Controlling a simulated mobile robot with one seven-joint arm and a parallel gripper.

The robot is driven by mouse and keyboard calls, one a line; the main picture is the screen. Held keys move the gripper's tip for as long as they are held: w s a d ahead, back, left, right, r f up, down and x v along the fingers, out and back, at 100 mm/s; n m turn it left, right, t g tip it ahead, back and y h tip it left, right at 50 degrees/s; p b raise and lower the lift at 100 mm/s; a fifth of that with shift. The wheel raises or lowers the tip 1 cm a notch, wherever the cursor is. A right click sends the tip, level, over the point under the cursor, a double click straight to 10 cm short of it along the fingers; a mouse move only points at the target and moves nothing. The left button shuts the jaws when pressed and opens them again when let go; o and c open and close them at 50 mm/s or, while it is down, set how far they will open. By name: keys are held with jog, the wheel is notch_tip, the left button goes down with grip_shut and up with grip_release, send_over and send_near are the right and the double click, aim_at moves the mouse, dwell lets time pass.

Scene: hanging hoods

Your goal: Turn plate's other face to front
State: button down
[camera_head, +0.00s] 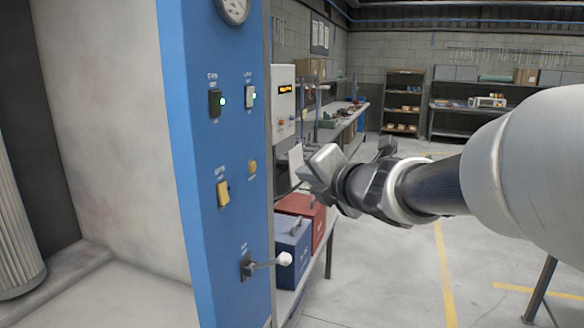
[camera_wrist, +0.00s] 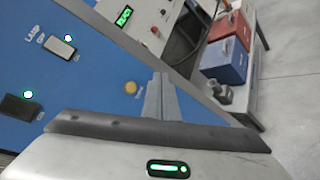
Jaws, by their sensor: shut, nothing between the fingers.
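No plate can be clearly made out in either view. A pale flat piece (camera_head: 294,163) shows just left of my gripper in the head view, partly covered; I cannot tell whether it is the plate. My gripper (camera_head: 306,174) is raised in front of the right edge of the blue control panel (camera_head: 222,140). In the wrist view my gripper (camera_wrist: 160,80) has its fingers together and empty, pointing past the panel's yellow round button (camera_wrist: 131,88). I cannot tell the gap between fingertips and panel.
The panel carries switches, a gauge (camera_head: 234,9) and a white-knobbed lever (camera_head: 284,259). A display box (camera_head: 284,97) stands behind, with blue (camera_head: 290,250) and red (camera_head: 304,215) boxes below on a bench shelf. The floor (camera_head: 395,285) at right is mostly open.

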aim_at(253, 167)
jog(key=w+a+b, duration=0.2)
jog(key=a+b, duration=0.1)
jog(key=a, duration=0.4)
jog(key=shift+w+a, duration=0.35)
jog(key=shift+w, duration=0.05)
jog(key=shift+a, duration=0.1)
dwell(1.6)
jog(key=shift+w+a+b, duration=0.15)
jog(key=shift+a+b, duration=0.15)
jog(key=shift+b, duration=0.1)
